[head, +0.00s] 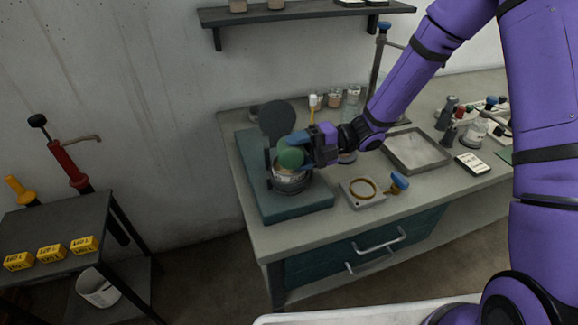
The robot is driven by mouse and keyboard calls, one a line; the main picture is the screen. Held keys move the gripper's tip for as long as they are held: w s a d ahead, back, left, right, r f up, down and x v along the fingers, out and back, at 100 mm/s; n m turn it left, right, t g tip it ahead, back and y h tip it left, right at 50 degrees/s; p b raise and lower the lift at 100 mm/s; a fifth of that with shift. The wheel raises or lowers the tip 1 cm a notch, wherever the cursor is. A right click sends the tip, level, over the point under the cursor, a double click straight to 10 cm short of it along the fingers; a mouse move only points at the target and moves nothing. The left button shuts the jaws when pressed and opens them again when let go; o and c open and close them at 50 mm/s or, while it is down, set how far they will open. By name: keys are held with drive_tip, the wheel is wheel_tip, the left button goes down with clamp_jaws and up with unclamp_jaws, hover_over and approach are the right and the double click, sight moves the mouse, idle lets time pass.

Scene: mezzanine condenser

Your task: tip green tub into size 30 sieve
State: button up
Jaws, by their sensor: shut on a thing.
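My gripper (305,152) is shut on the green tub (290,158), at the left end of the bench. The tub is tilted, with its rounded green side facing me. Its opening is not clearly visible. Directly below it is a round metal sieve or pan (291,185) on a teal base (290,208). Pale material shows between the tub and the metal rim; I cannot tell whether it is in the tub, falling or in the sieve. No size mark is readable, so I cannot tell whether this is size 30.
A dark round disc (277,118) stands upright behind the sieve. A square plate with an amber ring (363,188), a blue-topped item (398,183) and a grey tray (418,151) lie to the right. Glass jars (352,100) stand behind. A dark side table (60,230) holds yellow blocks.

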drive_tip(key=shift+w+r+m, duration=0.2)
drive_tip(key=shift+w+m, duration=0.1)
drive_tip(key=shift+m, duration=0.7)
idle(0.7)
drive_tip(key=shift+w+f+m+g+y, duration=0.3)
drive_tip(key=shift+f+m+g, duration=0.15)
drive_tip(key=shift+m, duration=0.25)
idle(0.5)
drive_tip(key=shift+s+r+n+t, duration=0.2)
drive_tip(key=shift+r+n+t, duration=0.05)
drive_tip(key=shift+r+n, duration=0.3)
drive_tip(key=shift+s+f+n, duration=0.1)
drive_tip(key=shift+s+n, duration=0.25)
drive_tip(key=shift+n, duration=0.2)
drive_tip(key=shift+f+n, duration=0.25)
drive_tip(key=shift+n, duration=0.25)
drive_tip(key=shift+s+n+h, duration=0.15)
drive_tip(key=shift+n+h, duration=0.15)
drive_tip(key=shift+h, duration=0.1)
drive_tip(key=shift+f, duration=0.1)
